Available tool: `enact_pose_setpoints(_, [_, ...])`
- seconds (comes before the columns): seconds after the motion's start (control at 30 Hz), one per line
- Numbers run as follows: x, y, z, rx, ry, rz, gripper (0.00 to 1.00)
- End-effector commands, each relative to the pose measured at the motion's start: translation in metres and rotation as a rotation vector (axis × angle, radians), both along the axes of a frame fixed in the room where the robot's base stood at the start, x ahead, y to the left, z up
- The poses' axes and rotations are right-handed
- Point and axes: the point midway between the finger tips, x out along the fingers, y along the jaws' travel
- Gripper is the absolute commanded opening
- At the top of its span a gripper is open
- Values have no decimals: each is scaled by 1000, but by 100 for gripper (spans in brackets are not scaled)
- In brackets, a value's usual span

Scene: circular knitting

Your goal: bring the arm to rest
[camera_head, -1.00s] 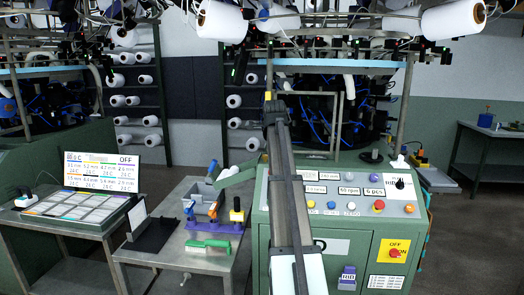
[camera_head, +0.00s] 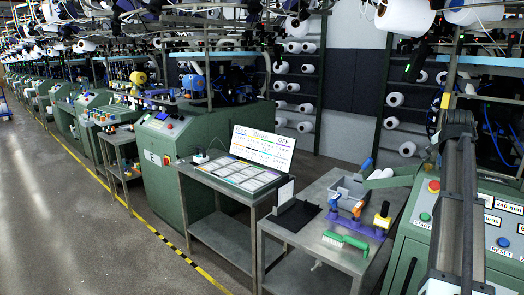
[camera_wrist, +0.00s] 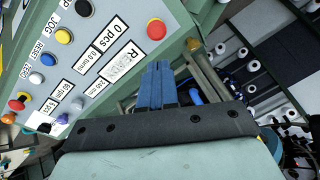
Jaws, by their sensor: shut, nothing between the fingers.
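My arm rises at the right side of the head view, in front of the green machine's control panel (camera_head: 487,215). My gripper's fingers are not clearly seen in that view. In the wrist view my gripper (camera_wrist: 158,75) shows as two blue fingers pressed together, with nothing between them. They appear beside the edge of the control panel (camera_wrist: 100,75), with its buttons and labels. The picture is tilted there, and I cannot tell how far the fingers are from the machine.
A steel table (camera_head: 318,262) holds a grey bin (camera_head: 348,187), a purple tool holder (camera_head: 358,226) and a green brush (camera_head: 345,240). Left of it stands a table with a sign board (camera_head: 262,148). The aisle floor (camera_head: 90,235) at the left is clear.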

Motion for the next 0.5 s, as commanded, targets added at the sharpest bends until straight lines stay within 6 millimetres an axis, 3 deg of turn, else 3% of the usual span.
enact_pose_setpoints(0.17, [-16,13,-33,-104,84,170,0])
enact_pose_setpoints(0.5, [-29,40,-162,-158,254,409,0])
